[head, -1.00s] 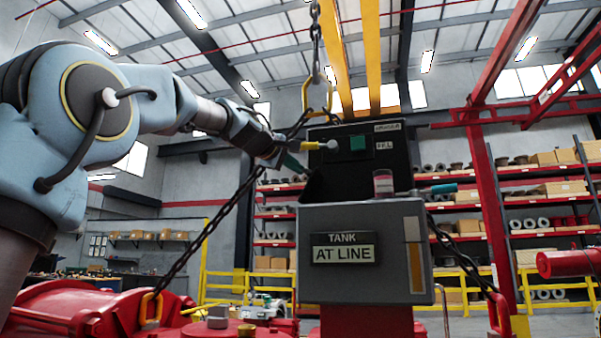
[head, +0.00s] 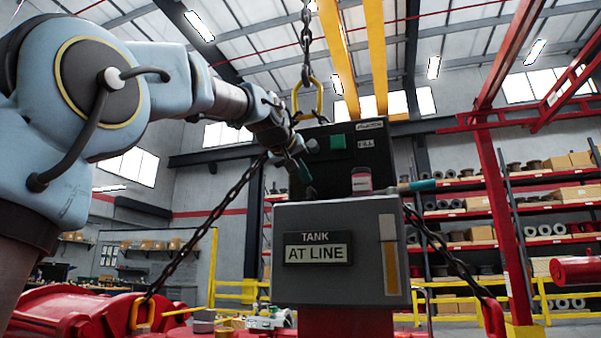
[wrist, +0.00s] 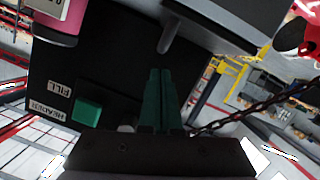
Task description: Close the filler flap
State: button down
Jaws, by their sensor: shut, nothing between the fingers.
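A grey tank box (head: 365,235) with a plate reading TANK AT LINE faces me in the head view. A dark panel (head: 352,150) stands up behind its top, with a green square and a FILL label. It also shows in the wrist view (wrist: 98,72). This panel looks like the raised filler flap, but I cannot be sure. My gripper (head: 304,178) is at the panel's left part, above the box's top. In the wrist view its green fingers (wrist: 160,72) are together, with nothing between them. I cannot tell whether they touch the panel.
A pink-and-white jar (head: 361,181) and a teal-ended handle (head: 415,186) are at the box's top right. A grey peg (wrist: 174,36) is just beyond the fingertips.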

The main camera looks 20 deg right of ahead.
jog(key=shift+s+d+f, duration=0.35)
jog(key=shift+d+f, duration=0.05)
jog(key=shift+f, duration=0.25)
dwell(0.4)
jog(key=r+p, duration=0.3)
jog(key=r, duration=0.1)
jog(key=shift+w+a+p, duration=0.2)
jog(key=shift+w+p, duration=0.05)
jog(key=shift+p, duration=0.1)
jog(key=b+v, duration=0.4)
jog(key=v, duration=0.6)
jog(key=shift+s+f, duration=0.1)
jog(key=shift+s, duration=0.1)
